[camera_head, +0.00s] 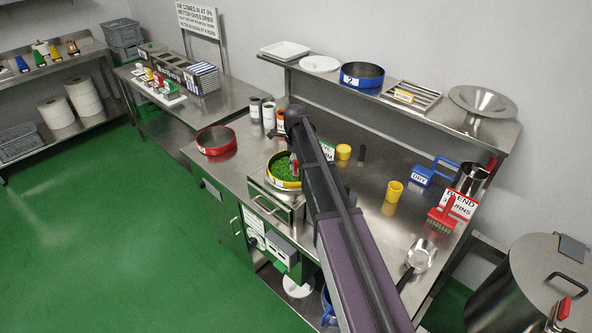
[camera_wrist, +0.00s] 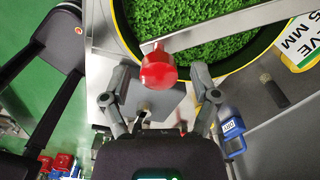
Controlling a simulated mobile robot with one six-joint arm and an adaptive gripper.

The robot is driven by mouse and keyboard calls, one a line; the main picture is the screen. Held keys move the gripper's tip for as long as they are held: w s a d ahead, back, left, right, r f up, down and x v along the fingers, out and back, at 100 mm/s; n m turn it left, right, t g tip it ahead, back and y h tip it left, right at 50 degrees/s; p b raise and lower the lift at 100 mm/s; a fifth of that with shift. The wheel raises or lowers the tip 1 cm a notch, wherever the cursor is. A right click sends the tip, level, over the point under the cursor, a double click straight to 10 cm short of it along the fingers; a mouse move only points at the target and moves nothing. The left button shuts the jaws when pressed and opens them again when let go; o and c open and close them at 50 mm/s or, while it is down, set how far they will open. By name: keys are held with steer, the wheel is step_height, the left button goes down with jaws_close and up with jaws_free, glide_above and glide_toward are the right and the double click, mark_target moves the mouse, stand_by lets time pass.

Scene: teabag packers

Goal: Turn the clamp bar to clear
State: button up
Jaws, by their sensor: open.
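The clamp bar (camera_wrist: 235,28) is a flat metal strip lying across the round sieve (camera_wrist: 118,20), which is full of green leaf. A red ball knob (camera_wrist: 158,68) sits at the bar's near end. In the wrist view my gripper (camera_wrist: 158,85) is open, with one finger on each side of the knob and gaps showing on both sides. The knob's red (camera_head: 294,167) shows beside my arm there.
A red-rimmed sieve (camera_head: 216,141) stands left of the clamped one, and several canisters (camera_head: 268,115) stand behind. Yellow cups (camera_head: 393,191), a blue dry-labelled tool (camera_head: 421,176), a red brush (camera_head: 441,218) and a metal scoop (camera_head: 420,255) lie to the right.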

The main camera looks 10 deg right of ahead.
steer(key=shift+f+b, duration=0.75)
steer(key=shift+f, duration=0.3)
jaws_close()
steer(key=shift+d, duration=0.15)
